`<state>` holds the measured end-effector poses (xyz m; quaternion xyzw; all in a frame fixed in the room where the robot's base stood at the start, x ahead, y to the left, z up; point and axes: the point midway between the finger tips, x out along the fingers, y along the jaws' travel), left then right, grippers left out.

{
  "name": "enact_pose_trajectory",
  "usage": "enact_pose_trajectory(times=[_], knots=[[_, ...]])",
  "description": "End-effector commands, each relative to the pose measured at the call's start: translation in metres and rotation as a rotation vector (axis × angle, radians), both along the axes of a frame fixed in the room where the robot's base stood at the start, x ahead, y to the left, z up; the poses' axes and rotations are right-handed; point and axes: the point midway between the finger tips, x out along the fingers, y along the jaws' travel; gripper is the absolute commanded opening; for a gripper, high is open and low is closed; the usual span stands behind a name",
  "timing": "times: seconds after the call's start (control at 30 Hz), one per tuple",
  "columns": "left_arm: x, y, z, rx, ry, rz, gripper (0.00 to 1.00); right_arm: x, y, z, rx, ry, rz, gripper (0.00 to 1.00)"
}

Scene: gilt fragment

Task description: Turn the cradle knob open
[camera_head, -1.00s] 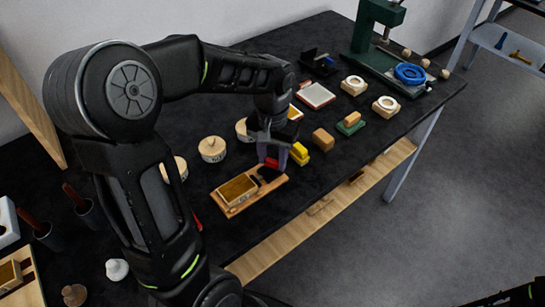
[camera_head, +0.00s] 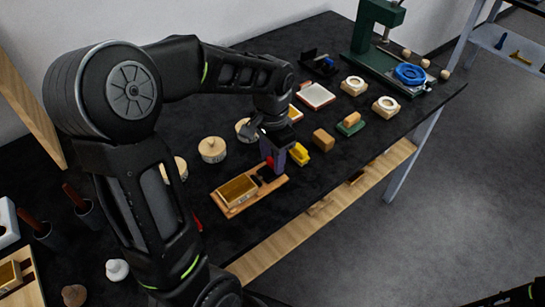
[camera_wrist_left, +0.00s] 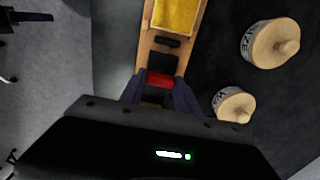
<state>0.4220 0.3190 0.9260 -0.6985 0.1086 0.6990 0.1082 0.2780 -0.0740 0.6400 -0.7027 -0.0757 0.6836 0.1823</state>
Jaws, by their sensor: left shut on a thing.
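The cradle (camera_head: 228,208) is a wooden board near the table's front edge, with a yellow-gold box-like piece (camera_head: 238,190) on its left part. The cradle also shows at the top of the left wrist view (camera_wrist_left: 148,48). A red knob (camera_wrist_left: 160,80) is at the cradle's right end in the head view. My left gripper (camera_head: 272,164) reaches down over that end, its fingers on either side of the red knob and shut on it. The fingers and wrist hide most of the knob in the head view. My right gripper is not in view.
Lidded round pots (camera_head: 212,149) stand behind the cradle. A yellow block (camera_head: 299,154) lies close to the right of my left gripper, with a tan block (camera_head: 323,140) beyond it. A green press (camera_head: 372,40) stands at the back right. Tools in cups stand at the left.

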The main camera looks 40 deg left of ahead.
Motion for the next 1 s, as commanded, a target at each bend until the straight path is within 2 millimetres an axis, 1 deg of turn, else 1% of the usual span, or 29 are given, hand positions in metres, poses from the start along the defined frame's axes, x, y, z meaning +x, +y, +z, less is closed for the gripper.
enact_pose_trajectory(times=[0.17, 0.2, 0.43, 0.47, 0.77, 0.87, 1.0], knots=[[0.001, 0.000, 0.001, 0.002, -0.002, -0.003, 0.00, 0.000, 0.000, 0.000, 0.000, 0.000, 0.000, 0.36], [0.001, 0.000, 0.001, 0.002, -0.002, -0.003, 0.40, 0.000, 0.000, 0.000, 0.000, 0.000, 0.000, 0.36], [0.000, 0.000, 0.000, 0.001, -0.001, -0.001, 0.59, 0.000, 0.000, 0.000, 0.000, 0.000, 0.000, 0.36], [0.000, 0.000, 0.000, 0.001, -0.001, -0.001, 0.60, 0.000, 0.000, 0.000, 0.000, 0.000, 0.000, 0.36], [0.001, 0.000, 0.002, 0.001, -0.001, 0.000, 0.60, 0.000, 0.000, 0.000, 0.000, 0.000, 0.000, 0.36], [0.001, 0.000, 0.010, 0.002, -0.005, 0.000, 0.60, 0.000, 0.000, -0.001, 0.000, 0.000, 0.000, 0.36], [0.001, 0.000, 0.030, 0.000, -0.006, 0.000, 0.60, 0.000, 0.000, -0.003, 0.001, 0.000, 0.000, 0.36]])
